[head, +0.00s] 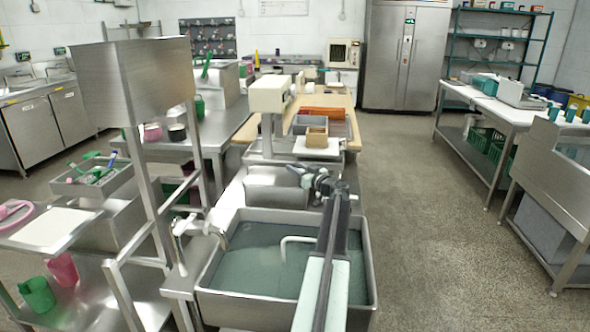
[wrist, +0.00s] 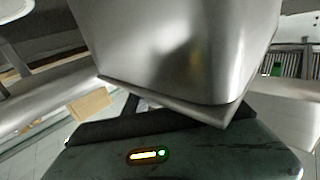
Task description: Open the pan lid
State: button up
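A wide steel pan or basin (head: 208,278) stands in front of me in the head view. Inside its rim is a flat grey-green surface (head: 255,262) with a pale bent bar (head: 285,240) over it; I cannot tell whether this is a lid with a handle. My arm crosses over its right part and hides some of it. My gripper (head: 312,178) is past its far rim, near a smaller steel box (head: 270,190). In the wrist view a smooth steel box (wrist: 170,45) fills the upper middle, very close. The fingertips are not clear, and I see nothing held.
A tap (head: 190,228) stands at the basin's left. A steel frame with a big hopper-like box (head: 130,80) rises on the left. Beyond my gripper are a white machine (head: 270,95) and a small wooden box (head: 317,137). The floor (head: 410,200) to the right is clear.

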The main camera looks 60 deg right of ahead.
grip_shut()
dwell(1.2)
